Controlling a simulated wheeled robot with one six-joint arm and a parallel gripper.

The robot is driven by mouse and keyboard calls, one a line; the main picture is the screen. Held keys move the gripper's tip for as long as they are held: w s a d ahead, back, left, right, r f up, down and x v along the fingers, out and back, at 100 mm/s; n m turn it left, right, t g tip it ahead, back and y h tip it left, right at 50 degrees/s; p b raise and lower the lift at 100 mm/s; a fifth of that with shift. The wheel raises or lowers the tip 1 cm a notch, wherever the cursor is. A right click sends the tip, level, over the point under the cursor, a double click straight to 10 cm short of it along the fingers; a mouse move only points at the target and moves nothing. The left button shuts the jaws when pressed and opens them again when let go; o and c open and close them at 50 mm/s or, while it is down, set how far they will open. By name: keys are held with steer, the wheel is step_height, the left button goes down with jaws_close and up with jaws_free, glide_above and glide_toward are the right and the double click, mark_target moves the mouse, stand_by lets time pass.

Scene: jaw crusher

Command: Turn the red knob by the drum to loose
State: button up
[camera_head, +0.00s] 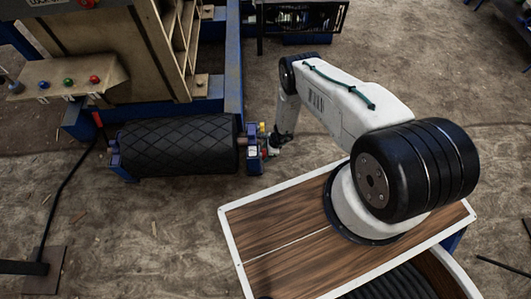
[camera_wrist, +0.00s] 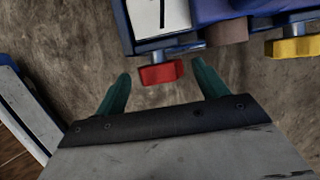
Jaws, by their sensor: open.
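The red knob (camera_wrist: 161,73) shows in the wrist view on a short shaft below a blue bracket (camera_wrist: 128,30). My gripper (camera_wrist: 163,84) is open, with one green finger to the left of the red knob and one to the right. I see a gap on each side, and the fingers do not appear to touch it. In the head view the black ribbed drum (camera_head: 178,147) lies at the left of my gripper (camera_head: 274,144), which is beside the blue bracket (camera_head: 254,150) at the drum's right end. The red knob cannot be made out there.
A yellow knob (camera_wrist: 292,47) sits to the right of the red one. A white plate with a black line (camera_wrist: 160,13) is above it. A control box (camera_head: 70,80) with coloured buttons stands at the upper left. Bare dirt ground lies below the drum.

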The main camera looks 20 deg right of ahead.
steer(key=shift+w+a+f, duration=0.1)
steer(key=shift+f, duration=0.25)
steer(key=c, duration=1)
steer(key=shift+t+h, duration=0.3)
steer(key=shift+t, duration=0.2)
steer(key=shift+s+a+f+n+t+h, duration=0.1)
steer(key=shift+s+n+t+h, duration=0.15)
steer(key=shift+t, duration=0.5)
steer(key=shift+s+a+n+t+h, duration=0.15)
steer(key=shift+s+n+t, duration=0.1)
steer(key=shift+t, duration=0.5)
steer(key=shift+s+f+t, duration=0.1)
steer(key=shift+t, duration=1)
steer(key=shift+n+h, duration=0.3)
